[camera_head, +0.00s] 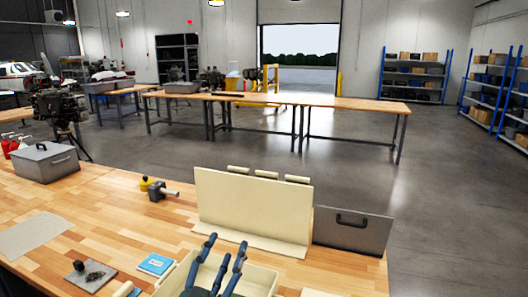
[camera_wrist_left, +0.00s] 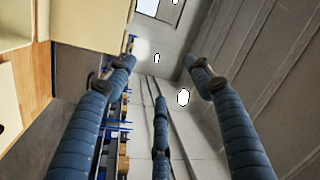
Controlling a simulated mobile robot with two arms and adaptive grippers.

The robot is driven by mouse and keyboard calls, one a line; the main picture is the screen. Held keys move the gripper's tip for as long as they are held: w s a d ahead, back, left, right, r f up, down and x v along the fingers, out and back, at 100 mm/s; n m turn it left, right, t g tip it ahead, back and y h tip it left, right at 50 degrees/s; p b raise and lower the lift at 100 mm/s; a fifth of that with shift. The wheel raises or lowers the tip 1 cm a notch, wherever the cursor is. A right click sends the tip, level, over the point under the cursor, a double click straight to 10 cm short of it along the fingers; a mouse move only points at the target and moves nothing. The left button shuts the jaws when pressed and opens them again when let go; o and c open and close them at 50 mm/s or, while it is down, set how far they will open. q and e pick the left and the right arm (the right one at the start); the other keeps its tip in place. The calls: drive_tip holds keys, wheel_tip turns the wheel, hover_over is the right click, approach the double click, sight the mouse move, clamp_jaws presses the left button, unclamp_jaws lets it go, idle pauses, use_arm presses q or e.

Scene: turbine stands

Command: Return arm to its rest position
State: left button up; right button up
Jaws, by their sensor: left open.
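My left gripper (camera_head: 222,260) shows at the bottom of the head view, its blue segmented fingers pointing up and away. It is over or in front of a cream tray (camera_head: 262,279); the height between them cannot be told. In the left wrist view the three fingers of the gripper (camera_wrist_left: 165,88) are spread apart with nothing between them. My right gripper does not show.
A cream upright panel (camera_head: 250,205) and a grey case lid (camera_head: 352,230) stand just beyond on the wooden bench (camera_head: 120,205). A grey metal tool (camera_head: 162,192), a blue booklet (camera_head: 156,264) and a grey box (camera_head: 46,162) are to the left.

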use_arm(q)
drive_tip(key=s+a+f+n+g+y, duration=0.35)
drive_tip(key=s+a+f, duration=0.2)
drive_tip(key=f, duration=0.45)
drive_tip(key=s+a+f+n+g+y, duration=0.2)
drive_tip(key=s+a+f+n+g, duration=0.3)
drive_tip(key=f, duration=0.5)
drive_tip(key=s+a+f+g+h, duration=0.1)
drive_tip(key=s+f+g, duration=0.35)
drive_tip(key=s, duration=0.65)
drive_tip(key=s+f+g, duration=0.3)
drive_tip(key=s+f, duration=0.2)
drive_tip(key=s, duration=0.6)
wheel_tip(320, 180, down, 33)
drive_tip(key=s+g+b, duration=0.1)
drive_tip(key=b, duration=0.6)
drive_tip(key=s+a+f+b, duration=0.1)
drive_tip(key=s+f+b, duration=0.2)
drive_tip(key=s+f, duration=0.5)
drive_tip(key=s+a+f+g+b, duration=0.1)
drive_tip(key=s+a+f+b, duration=0.1)
drive_tip(key=s+f, duration=0.7)
wheel_tip(320, 180, down, 5)
drive_tip(key=shift+s+f+b, duration=0.15)
drive_tip(key=shift+s+b, duration=0.15)
drive_tip(key=shift+b, duration=0.2)
